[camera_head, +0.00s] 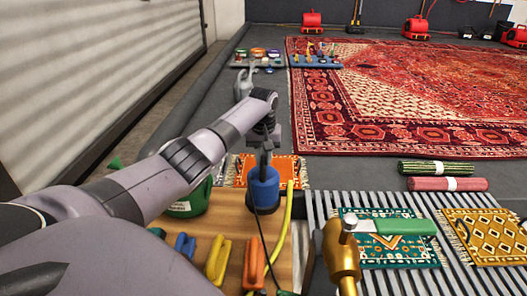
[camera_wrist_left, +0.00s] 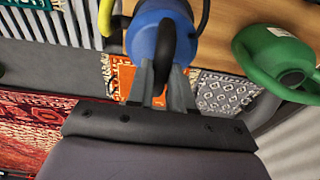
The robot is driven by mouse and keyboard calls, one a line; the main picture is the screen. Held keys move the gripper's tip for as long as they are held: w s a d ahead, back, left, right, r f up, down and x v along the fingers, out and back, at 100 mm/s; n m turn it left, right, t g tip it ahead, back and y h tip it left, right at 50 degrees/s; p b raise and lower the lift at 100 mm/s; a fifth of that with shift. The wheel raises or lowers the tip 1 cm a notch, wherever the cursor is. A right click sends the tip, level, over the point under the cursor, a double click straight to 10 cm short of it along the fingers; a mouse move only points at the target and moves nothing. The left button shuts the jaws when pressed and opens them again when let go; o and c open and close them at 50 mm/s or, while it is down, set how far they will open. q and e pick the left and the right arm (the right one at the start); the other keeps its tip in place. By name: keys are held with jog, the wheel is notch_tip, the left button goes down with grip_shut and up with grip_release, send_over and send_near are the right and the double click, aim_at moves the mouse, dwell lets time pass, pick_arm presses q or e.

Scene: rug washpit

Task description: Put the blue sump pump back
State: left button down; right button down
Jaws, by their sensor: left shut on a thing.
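The blue sump pump (camera_head: 264,186) is at the far edge of the wooden board in the head view. It has a dark handle, a dark base and a thin black cable. My left gripper (camera_head: 264,156) reaches down to its top from the far side. In the left wrist view the gripper fingers (camera_wrist_left: 161,88) are shut on the blue sump pump (camera_wrist_left: 150,32). The pump looks upright; whether its base touches the board is hard to tell. My right gripper does not show.
The green watering can (camera_head: 188,203) stands left of the pump, partly behind my arm. A yellow hose (camera_head: 287,215) runs just right of it.

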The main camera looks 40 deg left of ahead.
aim_at(270, 183)
pick_arm(q)
jog(key=shift+w+f, duration=0.1)
jog(key=shift+f, duration=0.2)
notch_tip(270, 183, down, 5)
jog(key=b, duration=0.2)
jog(key=shift+r+b, duration=0.1)
jog(key=shift+b, duration=0.25)
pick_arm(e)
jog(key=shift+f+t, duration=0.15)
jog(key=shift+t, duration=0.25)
pick_arm(q)
jog(key=c, duration=1.4)
grip_release()
jog(key=shift+f, duration=0.2)
jog(key=o, duration=0.4)
jog(key=shift+r, duration=0.1)
